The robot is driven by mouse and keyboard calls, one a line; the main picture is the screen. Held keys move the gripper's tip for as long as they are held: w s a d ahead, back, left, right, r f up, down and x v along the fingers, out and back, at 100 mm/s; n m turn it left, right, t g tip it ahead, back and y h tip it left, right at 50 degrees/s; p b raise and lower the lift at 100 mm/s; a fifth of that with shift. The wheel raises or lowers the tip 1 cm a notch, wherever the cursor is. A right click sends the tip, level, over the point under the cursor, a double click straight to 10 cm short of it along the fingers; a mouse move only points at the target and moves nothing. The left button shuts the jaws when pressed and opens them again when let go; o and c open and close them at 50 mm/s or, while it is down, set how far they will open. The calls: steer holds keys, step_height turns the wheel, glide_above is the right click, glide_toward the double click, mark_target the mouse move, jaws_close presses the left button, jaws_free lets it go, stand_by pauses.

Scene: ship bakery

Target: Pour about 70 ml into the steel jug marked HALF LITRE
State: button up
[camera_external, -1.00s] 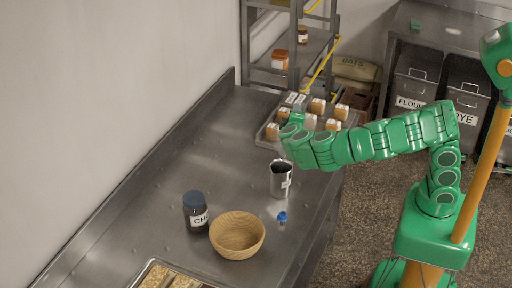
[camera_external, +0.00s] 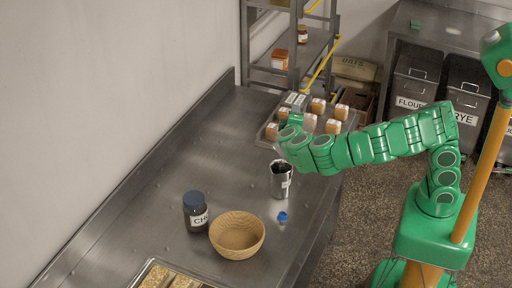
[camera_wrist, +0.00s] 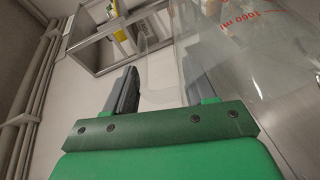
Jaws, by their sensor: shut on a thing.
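The steel jug (camera_external: 281,184) stands upright on the steel counter, below my gripper (camera_external: 284,146). Its label is too small to read. My gripper, which shows in the wrist view (camera_wrist: 163,90), is shut on a clear vessel (camera_wrist: 238,62) with red marks, one reading 1000 ml. The vessel is tilted in that view. Its contents, its mouth and any stream into the jug cannot be made out. In the external view my wrist hides most of the vessel.
A tray (camera_external: 261,139) of several small jars stands behind the jug. A blue cap (camera_external: 282,217) lies in front. The counter (camera_external: 165,160) is clear at left.

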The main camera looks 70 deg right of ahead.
steer(key=shift+a, duration=0.1)
stand_by(0.4)
steer(key=d+f+y, duration=0.1)
steer(key=d, duration=0.1)
steer(key=d+y, duration=0.1)
steer(key=d, duration=0.1)
steer(key=d+f+m+y, duration=0.1)
steer(key=d, duration=0.1)
steer(key=shift+s+f+g+y, duration=0.25)
steer(key=shift+f+g+y, duration=0.05)
steer(key=shift+y, duration=0.1)
steer(key=shift+d+f+y, duration=0.25)
steer(key=shift+f+y, duration=0.05)
steer(key=shift+d, duration=0.2)
steer(key=shift+d+y, duration=0.15)
steer(key=shift+y, duration=0.25)
stand_by(0.4)
